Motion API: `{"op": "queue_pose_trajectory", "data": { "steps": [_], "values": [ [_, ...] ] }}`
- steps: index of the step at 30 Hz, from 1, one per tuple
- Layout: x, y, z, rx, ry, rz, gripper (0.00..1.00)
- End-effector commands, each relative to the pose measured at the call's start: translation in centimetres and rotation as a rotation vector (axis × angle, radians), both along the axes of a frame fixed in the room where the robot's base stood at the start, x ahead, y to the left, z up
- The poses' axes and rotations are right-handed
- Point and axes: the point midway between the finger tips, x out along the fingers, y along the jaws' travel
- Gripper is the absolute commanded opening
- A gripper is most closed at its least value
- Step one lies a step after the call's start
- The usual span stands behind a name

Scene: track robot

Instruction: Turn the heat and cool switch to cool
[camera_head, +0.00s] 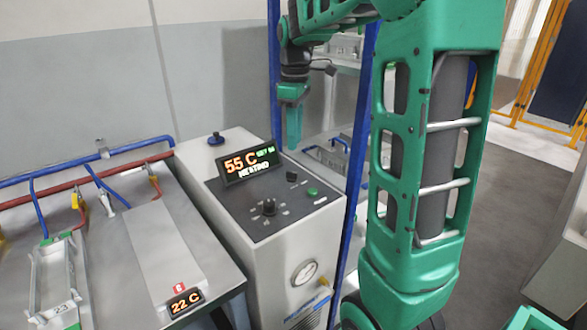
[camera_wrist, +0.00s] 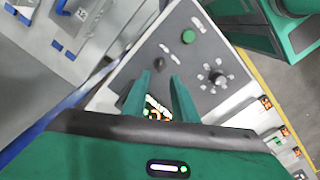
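The grey control panel (camera_head: 235,192) on the white cabinet has a small dark switch (camera_head: 292,177) at its right end, also seen in the wrist view (camera_wrist: 159,63). A larger black round knob (camera_head: 269,207) with marks around it sits nearer the front; it also shows in the wrist view (camera_wrist: 217,77). I cannot read the labels, so which one is heat and cool is unclear. My gripper (camera_head: 294,145) points down above the panel's far right side. In the wrist view its two fingers (camera_wrist: 161,76) are apart with nothing between them, just short of the small switch.
A green button (camera_head: 312,191) sits beside the small switch. A tilted display (camera_head: 250,163) reading 55 C stands at the panel's back. A gauge (camera_head: 305,272) is on the cabinet front. A blue post (camera_head: 353,170) rises right of the cabinet. A bench (camera_head: 95,270) with pipes is left.

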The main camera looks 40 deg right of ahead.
Motion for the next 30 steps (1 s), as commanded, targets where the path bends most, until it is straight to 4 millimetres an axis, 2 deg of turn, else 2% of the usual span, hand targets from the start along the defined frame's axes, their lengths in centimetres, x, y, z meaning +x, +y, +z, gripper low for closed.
{"op": "queue_pose_trajectory", "data": {
  "steps": [12, 18, 24, 30],
  "values": [
    [-0.1, 0.1, -6.8, 0.001, 0.005, -0.001, 0.26],
    [-0.1, 0.1, -9.3, 0.000, 0.003, -0.001, 0.26],
    [-0.1, 0.1, -10.3, 0.001, 0.001, -0.001, 0.26],
    [-0.1, 0.1, -10.3, 0.001, 0.001, -0.001, 0.26]
  ]
}}
